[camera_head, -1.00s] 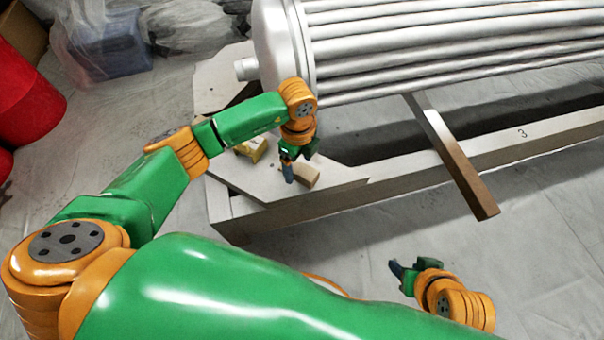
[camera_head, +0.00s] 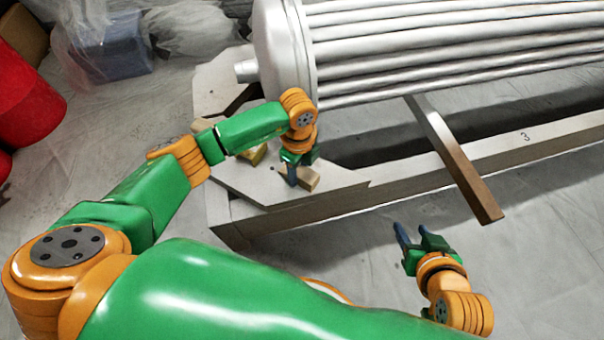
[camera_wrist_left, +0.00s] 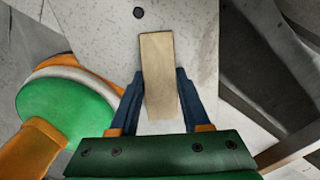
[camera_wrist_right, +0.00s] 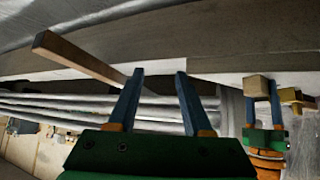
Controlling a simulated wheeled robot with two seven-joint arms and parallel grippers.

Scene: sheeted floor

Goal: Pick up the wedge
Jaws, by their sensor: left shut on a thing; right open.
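The wedge is a small tan wooden block (camera_head: 309,180) at the grey plate on the stand's near left corner. In the left wrist view the wedge (camera_wrist_left: 158,70) lies lengthwise between the blue fingers. My left gripper (camera_head: 292,178) is shut on it; its fingers (camera_wrist_left: 158,85) touch both sides. Whether the wedge is clear of the plate is hard to tell. My right gripper (camera_head: 405,235) is open and empty in front of the stand. Its spread fingers (camera_wrist_right: 160,88) show in the right wrist view, where the wedge (camera_wrist_right: 257,87) also appears at the right.
A second yellowish block (camera_head: 254,155) lies on the plate behind my left wrist. The large tube bundle (camera_head: 450,50) rests above the stand. A wooden beam (camera_head: 455,160) juts out toward the front. Red drums (camera_head: 25,95) stand at the far left. Sheeted floor in front is free.

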